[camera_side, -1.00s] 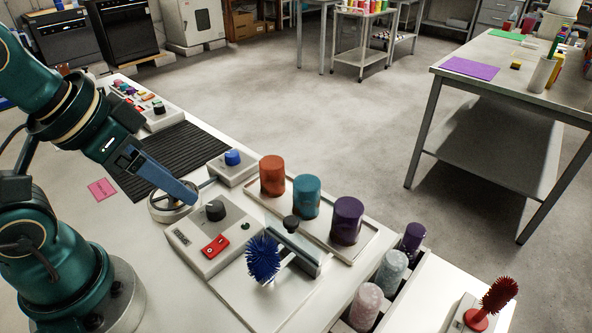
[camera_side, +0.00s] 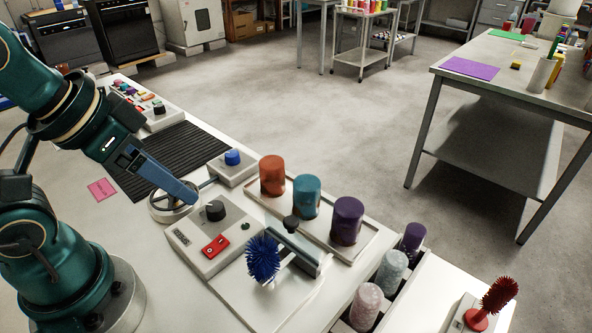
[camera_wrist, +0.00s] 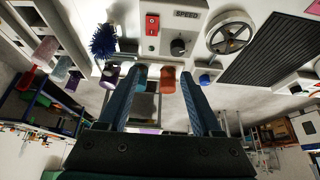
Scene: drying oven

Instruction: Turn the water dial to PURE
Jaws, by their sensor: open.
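A blue knob (camera_side: 232,157) sits on a small pale box behind the handwheel, and it is probably the water dial. It also shows in the wrist view (camera_wrist: 205,79), just right of the right-hand finger. I cannot read its lettering or tell which way it points. My gripper (camera_side: 187,195) is above the bench near the handwheel, in front of the blue knob and apart from it. In the wrist view its two long blue fingers (camera_wrist: 158,78) are spread, with nothing held between them.
A handwheel (camera_side: 172,203) lies under my fingers. A control box with a black SPEED knob (camera_side: 215,210) and red switch (camera_side: 215,246) stands in front. Orange, teal and purple cups (camera_side: 347,220) stand on a tray to the right. A ribbed black mat (camera_side: 180,155) lies behind, flat and clear.

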